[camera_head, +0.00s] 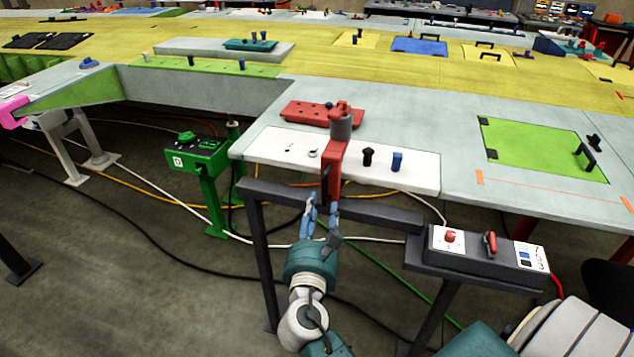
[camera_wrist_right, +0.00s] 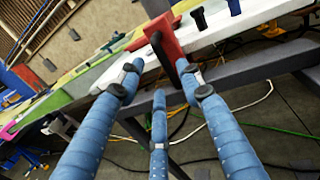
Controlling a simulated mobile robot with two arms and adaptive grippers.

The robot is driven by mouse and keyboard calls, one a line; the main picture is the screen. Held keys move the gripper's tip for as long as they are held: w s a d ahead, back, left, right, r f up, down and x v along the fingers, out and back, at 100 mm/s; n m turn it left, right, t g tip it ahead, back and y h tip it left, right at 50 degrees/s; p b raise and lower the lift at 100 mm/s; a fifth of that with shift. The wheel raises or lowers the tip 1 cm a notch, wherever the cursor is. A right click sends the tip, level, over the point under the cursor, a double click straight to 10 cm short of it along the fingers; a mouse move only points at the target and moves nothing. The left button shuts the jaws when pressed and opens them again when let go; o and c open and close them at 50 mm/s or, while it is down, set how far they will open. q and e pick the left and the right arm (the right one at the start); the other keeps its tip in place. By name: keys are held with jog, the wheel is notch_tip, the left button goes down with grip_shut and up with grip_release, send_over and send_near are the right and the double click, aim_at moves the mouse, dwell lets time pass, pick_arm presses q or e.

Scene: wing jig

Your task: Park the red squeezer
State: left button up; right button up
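The red squeezer (camera_head: 333,170) hangs upright at the front edge of the white strip (camera_head: 270,148), with a grey cylinder (camera_head: 341,126) at its top. Its lower end reaches below the table edge. My right gripper (camera_head: 321,203) is just below and in front of it, with blue fingers pointing up at it. In the right wrist view the squeezer (camera_wrist_right: 166,36) shows beyond and between the spread fingertips (camera_wrist_right: 160,80). The fingers look apart and empty; whether any fingertip touches the squeezer is unclear. My left gripper is not in view.
A black peg (camera_head: 368,157) and a blue peg (camera_head: 397,161) stand on the strip beside the squeezer. A dark rail (camera_head: 385,216) runs below the table edge. A control box (camera_head: 480,252) stands right of the gripper, a green stand (camera_head: 205,160) left. Cables cross the floor.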

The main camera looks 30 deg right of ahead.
aim_at(323, 186)
jog(key=p+x, duration=0.2)
jog(key=x, duration=0.7)
jog(key=shift+w+d, duration=0.25)
jog(key=shift+f, duration=0.1)
jog(key=shift+a, duration=0.1)
grip_shut()
